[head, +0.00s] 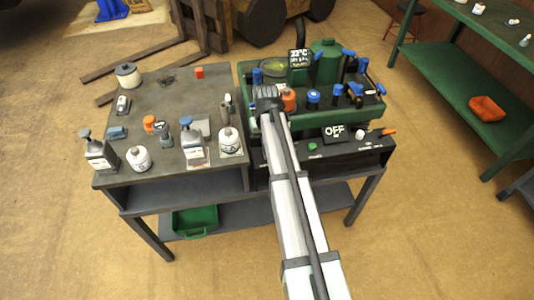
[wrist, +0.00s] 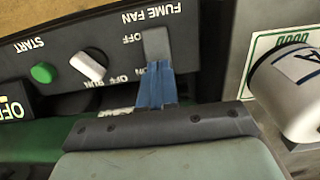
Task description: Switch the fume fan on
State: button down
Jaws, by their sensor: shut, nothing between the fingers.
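The fume fan switch shows in the wrist view, upside down, as a grey lever (wrist: 155,42) under the words FUME FAN on a black panel (wrist: 112,20). Its grey piece lies beside the word OFF; the word ON is near my fingers. My gripper (wrist: 157,68) is shut and empty, its blue fingers directly at the lever's near end. I cannot tell whether they touch it. In the head view my gripper (head: 268,95) is over the left end of the green bench unit, and my arm hides the switch.
A white knob (wrist: 88,65) and a green START button (wrist: 42,73) sit on the same panel. A white labelled bottle (wrist: 295,88) stands close beside my gripper. An OFF display (head: 335,131) and several blue-topped items crowd the green unit (head: 300,118).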

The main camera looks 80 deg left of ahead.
jog(key=shift+f, duration=0.35)
jog(key=shift+r, duration=3.55)
notch_tip(320, 180, up, 20)
dwell(0.6)
jog(key=shift+r, duration=0.2)
dwell(2.5)
